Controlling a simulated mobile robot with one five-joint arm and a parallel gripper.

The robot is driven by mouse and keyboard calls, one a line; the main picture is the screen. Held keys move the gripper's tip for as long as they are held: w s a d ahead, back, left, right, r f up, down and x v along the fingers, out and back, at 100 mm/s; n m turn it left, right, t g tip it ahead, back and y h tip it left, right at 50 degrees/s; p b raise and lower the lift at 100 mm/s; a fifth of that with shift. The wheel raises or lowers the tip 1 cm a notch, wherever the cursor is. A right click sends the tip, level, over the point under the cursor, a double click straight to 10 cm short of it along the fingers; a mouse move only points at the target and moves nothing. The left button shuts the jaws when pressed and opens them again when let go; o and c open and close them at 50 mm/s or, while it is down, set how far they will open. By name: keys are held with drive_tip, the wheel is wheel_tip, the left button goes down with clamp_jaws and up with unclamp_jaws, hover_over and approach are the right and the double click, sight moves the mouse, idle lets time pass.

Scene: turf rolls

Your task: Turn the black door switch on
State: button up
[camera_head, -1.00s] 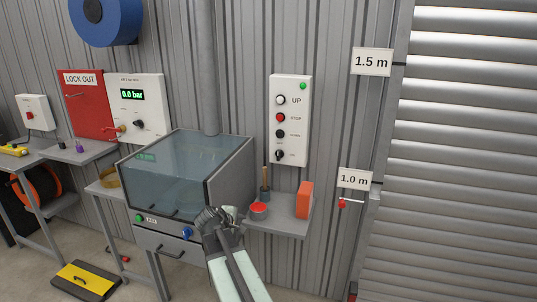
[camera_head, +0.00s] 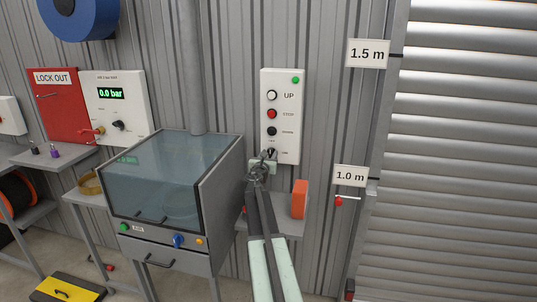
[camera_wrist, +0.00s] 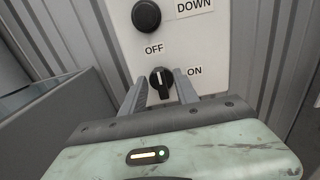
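The black door switch (camera_wrist: 161,80) is a round knob with a pale pointer line, low on the white door control panel (camera_head: 293,130). In the wrist view it sits between an OFF label on its upper left and an ON label on its right. Its pointer stands about upright. My gripper (camera_wrist: 162,86) is open, with one finger on each side of the knob; I cannot tell whether either finger touches it. In the head view my gripper (camera_head: 263,160) is at the panel's lower end and partly hides the switch.
Above the switch are the black DOWN button (camera_wrist: 146,15), a red STOP button (camera_head: 272,113) and a white UP button (camera_head: 272,95). Below is a shelf (camera_head: 290,227) with an orange block (camera_head: 299,199). A glass-lidded cabinet (camera_head: 170,180) stands close at left.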

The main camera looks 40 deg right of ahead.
drive_tip(key=shift+x, duration=1)
clamp_jaws()
drive_tip(key=shift+s, duration=0.1)
drive_tip(key=shift+m, duration=0.3)
drive_tip(key=m, duration=0.3)
drive_tip(key=shift+s+f+m, duration=0.1)
drive_tip(key=shift+s+m, duration=0.1)
drive_tip(key=shift+m, duration=0.1)
drive_tip(key=m, duration=0.4)
drive_tip(key=m+b, duration=0.1)
drive_tip(key=m, duration=0.4)
drive_tip(key=f+m, duration=0.1)
drive_tip(key=m, duration=0.3)
drive_tip(key=shift+s+d+f+m, duration=0.1)
drive_tip(key=shift+s+d+m, duration=0.15)
drive_tip(key=shift+s+m, duration=0.15)
